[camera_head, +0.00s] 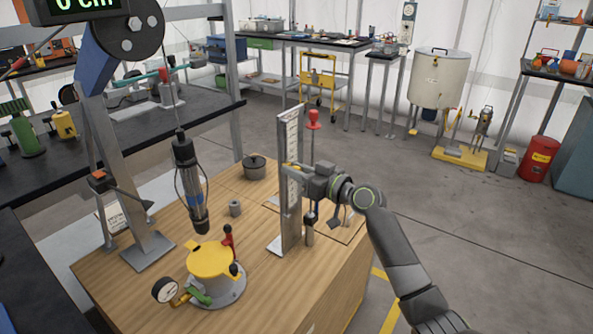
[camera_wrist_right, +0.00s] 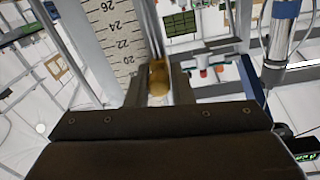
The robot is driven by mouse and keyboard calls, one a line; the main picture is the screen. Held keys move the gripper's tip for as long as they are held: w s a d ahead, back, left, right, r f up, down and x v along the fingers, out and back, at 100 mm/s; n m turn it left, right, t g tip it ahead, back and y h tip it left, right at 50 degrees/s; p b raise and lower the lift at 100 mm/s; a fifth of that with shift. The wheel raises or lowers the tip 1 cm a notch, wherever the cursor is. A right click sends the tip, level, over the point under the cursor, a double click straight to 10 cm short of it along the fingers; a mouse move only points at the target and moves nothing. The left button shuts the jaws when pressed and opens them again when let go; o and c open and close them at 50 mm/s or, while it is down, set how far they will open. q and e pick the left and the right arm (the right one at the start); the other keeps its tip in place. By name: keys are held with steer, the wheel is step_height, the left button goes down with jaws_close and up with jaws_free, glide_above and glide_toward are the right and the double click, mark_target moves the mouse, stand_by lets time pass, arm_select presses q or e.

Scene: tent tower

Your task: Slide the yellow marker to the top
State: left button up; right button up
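The upright white scale (camera_head: 292,130) stands in a grey metal frame on the wooden bench. Its numbers, about 20 to 26, show on the scale in the right wrist view (camera_wrist_right: 112,38). The yellow marker (camera_wrist_right: 158,78) sits beside the scale near the 20, between the two fingers of my right gripper (camera_wrist_right: 159,88). The fingers appear to touch it on both sides. In the head view my right gripper (camera_head: 294,170) reaches the scale from the right, about halfway up, and largely hides the marker. My left gripper is not in view.
On the wooden bench (camera_head: 262,283) stand a yellow-topped device (camera_head: 211,262) with a gauge, a dark lidded pot (camera_head: 254,167) and a small grey cylinder (camera_head: 235,207). A tool hangs (camera_head: 190,185) left of the scale. A red-knobbed rod (camera_head: 313,122) rises just behind it.

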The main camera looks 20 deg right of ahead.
mark_target(283, 131)
jaws_close()
